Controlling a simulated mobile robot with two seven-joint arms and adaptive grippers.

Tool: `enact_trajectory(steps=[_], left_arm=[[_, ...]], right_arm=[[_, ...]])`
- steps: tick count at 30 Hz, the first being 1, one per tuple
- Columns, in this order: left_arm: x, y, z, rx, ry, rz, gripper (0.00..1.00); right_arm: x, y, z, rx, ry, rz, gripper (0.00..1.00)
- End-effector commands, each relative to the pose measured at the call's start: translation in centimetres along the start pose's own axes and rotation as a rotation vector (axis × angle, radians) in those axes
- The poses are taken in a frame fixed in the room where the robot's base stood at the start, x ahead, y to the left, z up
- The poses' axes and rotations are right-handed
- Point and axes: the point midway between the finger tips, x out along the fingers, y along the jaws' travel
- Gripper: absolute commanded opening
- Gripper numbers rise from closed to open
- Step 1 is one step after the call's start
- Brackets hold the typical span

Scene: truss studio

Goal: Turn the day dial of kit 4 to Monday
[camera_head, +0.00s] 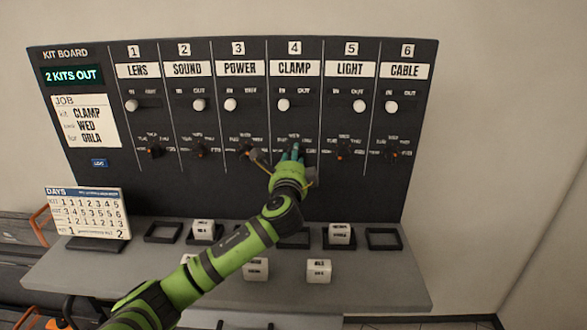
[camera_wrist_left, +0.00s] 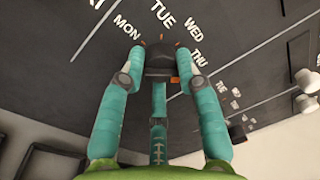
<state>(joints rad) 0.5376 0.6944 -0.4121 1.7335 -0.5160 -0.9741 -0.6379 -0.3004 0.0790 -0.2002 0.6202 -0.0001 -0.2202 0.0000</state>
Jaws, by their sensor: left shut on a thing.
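The kit 4 dial (camera_wrist_left: 159,60) is a dark knob on the board under the CLAMP label (camera_head: 294,68). In the left wrist view the words MON, TUE, WED and THU arc around its far side. My left gripper (camera_wrist_left: 160,62) has its teal fingers closed around the knob. In the head view the gripper (camera_head: 291,154) covers most of this dial. A small orange mark shows at the knob's top near TUE, and another orange patch at its lower right; I cannot tell the set day for certain.
The kit board (camera_head: 80,170) has similar dials and white sliders in the other columns; the kit 4 slider (camera_head: 283,104) sits at IN. A job card (camera_head: 86,121) reads CLAMP, WED, ORLA. A day calendar (camera_head: 88,212), black frames and white blocks stand on the grey shelf (camera_head: 385,285).

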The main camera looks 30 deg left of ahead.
Motion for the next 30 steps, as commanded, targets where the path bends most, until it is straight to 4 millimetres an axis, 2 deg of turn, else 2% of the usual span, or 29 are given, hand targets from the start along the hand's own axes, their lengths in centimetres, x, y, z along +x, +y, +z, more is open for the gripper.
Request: enact_trajectory(steps=[1, 9, 30], left_arm=[[0.0, 0.4, 0.0, -0.048, -0.006, -0.004, 0.01], [0.0, 0.3, -0.1, -0.305, -0.02, -0.015, 0.01], [0.0, 0.2, -0.2, -0.969, -0.058, -0.04, 0.01]], right_arm=[[1.0, 0.0, 0.1, 0.0, 0.0, 0.0, 0.57], [3.3, 0.0, 0.3, 0.0, 0.0, 0.0, 0.57], [8.0, -0.1, 0.7, 0.0, 0.0, 0.001, 0.57]])
